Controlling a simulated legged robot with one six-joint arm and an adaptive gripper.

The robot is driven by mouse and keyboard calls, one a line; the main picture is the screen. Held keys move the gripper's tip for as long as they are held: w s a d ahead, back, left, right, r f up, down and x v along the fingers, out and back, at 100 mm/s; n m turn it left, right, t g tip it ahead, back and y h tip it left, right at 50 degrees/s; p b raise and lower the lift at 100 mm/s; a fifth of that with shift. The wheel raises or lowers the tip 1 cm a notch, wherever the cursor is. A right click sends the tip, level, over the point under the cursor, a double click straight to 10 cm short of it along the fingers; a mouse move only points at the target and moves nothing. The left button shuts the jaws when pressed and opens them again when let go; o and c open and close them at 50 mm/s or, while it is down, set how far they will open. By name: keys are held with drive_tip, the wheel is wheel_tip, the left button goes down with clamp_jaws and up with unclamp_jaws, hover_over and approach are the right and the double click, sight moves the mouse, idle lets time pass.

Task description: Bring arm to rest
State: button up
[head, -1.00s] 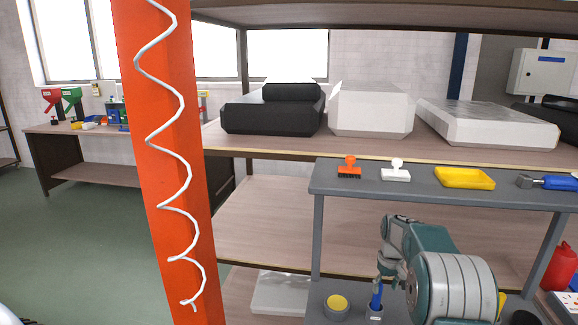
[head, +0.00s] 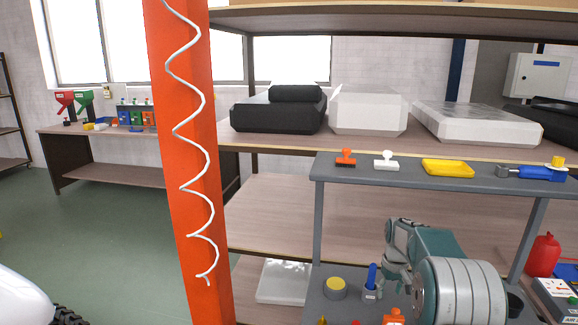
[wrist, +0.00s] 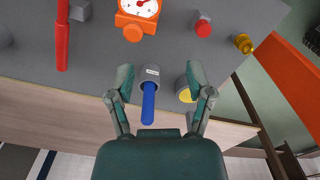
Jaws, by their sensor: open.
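My gripper (wrist: 159,72) is open and empty in the wrist view, its two dark green fingers spread apart. Between them in the picture is a blue handle (wrist: 148,105) in a small grey labelled holder (wrist: 151,74); I see no contact. A grey cylinder with a yellow top (wrist: 183,92) shows by the right finger, partly hidden behind it. In the head view my folded green-grey arm (head: 445,250) is at the lower right, in front of the grey cart (head: 319,220). The blue handle (head: 372,274) and yellow-topped cylinder (head: 335,288) are on the cart's lower shelf.
An orange post (head: 185,140) with a coiled white cable stands left of the cart. The cart's top holds an orange stamp (head: 345,158), a white stamp (head: 387,160), a yellow tray (head: 447,168) and a blue tool (head: 540,173). Green floor (head: 110,220) is open at left.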

drive_tip(key=s+a+r+t, duration=0.1)
drive_tip(key=s+a+r, duration=0.2)
drive_tip(key=s+r, duration=0.25)
drive_tip(key=s+a+r+m+t, duration=0.1)
drive_tip(key=s+a+r, duration=0.1)
drive_tip(key=s+r, duration=0.35)
drive_tip(key=s+a+r+t, duration=0.1)
drive_tip(key=s+a+r, duration=0.25)
drive_tip(key=r, duration=0.25)
drive_tip(key=s+a+m+t, duration=0.1)
drive_tip(key=s+a, duration=0.3)
drive_tip(key=s, duration=1.8)
drive_tip(key=shift+s+f+t, duration=0.15)
drive_tip(key=shift+s+t, duration=0.1)
drive_tip(key=shift+t, duration=0.55)
